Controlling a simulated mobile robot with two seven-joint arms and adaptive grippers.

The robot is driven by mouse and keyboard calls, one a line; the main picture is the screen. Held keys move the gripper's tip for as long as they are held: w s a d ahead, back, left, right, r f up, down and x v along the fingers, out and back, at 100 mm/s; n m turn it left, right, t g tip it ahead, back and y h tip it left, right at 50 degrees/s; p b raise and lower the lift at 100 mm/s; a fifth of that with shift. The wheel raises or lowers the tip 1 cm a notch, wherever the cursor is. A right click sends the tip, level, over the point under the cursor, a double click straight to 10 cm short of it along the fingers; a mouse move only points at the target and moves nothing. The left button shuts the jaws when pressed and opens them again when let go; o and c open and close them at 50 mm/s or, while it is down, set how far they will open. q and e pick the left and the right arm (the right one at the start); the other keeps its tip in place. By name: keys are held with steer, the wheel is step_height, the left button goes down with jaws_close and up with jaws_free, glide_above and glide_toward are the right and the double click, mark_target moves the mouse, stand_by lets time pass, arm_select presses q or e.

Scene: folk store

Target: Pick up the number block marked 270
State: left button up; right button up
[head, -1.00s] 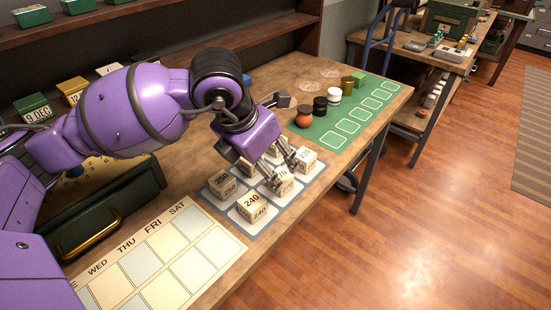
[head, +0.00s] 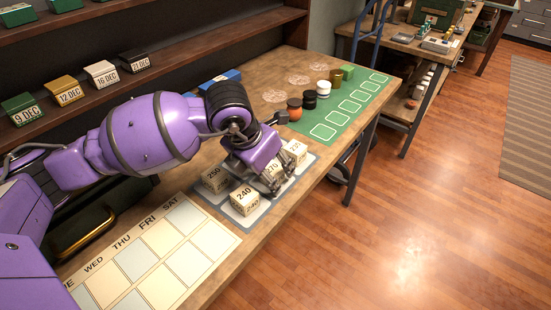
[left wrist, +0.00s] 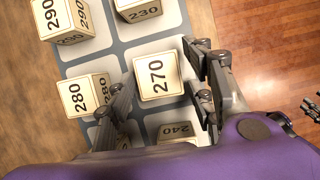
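The block marked 270 (left wrist: 156,78) is a cream cube with its number facing up, on a light square of the grey mat (left wrist: 113,50). My left gripper (left wrist: 162,88) is open, with one finger on each side of this block. A small gap shows on the left; contact on the right is unclear. In the head view, my left gripper (head: 268,182) is low over the mat and partly hides the 270 block (head: 271,168). Dark jointed parts (left wrist: 312,106), seemingly my right gripper, show at the wrist view's right edge, too small to read.
Close neighbours are blocks 280 (left wrist: 80,95), 240 (left wrist: 178,131), 230 (left wrist: 138,10) and 290 (left wrist: 62,18). A calendar sheet (head: 160,240) lies nearer. The table's front edge is close to the blocks.

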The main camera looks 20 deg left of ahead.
arm_select(q)
steer(key=c, duration=0.8)
steer(key=shift+r, duration=0.1)
